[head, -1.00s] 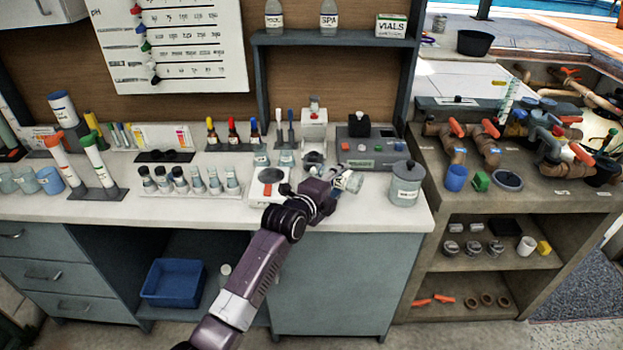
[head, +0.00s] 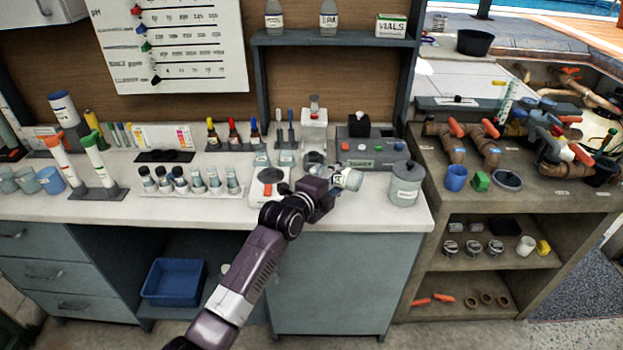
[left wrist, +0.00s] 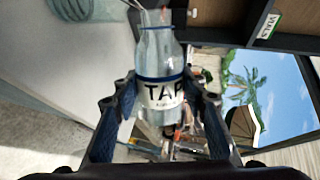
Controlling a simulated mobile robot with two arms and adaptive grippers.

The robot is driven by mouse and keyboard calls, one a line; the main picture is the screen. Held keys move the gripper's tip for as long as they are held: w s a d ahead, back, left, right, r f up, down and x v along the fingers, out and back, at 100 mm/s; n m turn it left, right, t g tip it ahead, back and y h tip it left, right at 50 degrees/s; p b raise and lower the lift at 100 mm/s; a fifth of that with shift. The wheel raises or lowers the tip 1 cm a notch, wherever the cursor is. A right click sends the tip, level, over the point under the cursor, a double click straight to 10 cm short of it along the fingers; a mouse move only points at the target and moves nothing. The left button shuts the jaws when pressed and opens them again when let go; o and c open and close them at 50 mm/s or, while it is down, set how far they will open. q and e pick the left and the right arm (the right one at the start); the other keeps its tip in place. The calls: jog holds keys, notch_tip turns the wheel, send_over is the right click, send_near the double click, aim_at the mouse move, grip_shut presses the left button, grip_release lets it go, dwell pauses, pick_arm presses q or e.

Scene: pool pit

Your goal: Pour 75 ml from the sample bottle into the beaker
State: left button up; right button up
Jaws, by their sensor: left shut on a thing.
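My left gripper (head: 330,187) is shut on the sample bottle (head: 350,179), a clear bottle with a white label, above the front of the counter. In the left wrist view the bottle (left wrist: 160,70) sits between the two dark fingers, with "TAP" on its label and a blue band at its shoulder. In the head view it lies well over to the side, its far end to the right. My right gripper is not in view.
A lidded jar (head: 405,185) stands just right of the bottle. A scale with a red mark (head: 268,187) is left of the gripper. A vial rack (head: 190,191) and a grey instrument (head: 372,152) are also on the white counter (head: 340,218).

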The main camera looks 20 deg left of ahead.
pick_arm(q)
jog(key=shift+r+n, duration=0.3)
jog(key=shift+r, duration=0.1)
dwell(0.7)
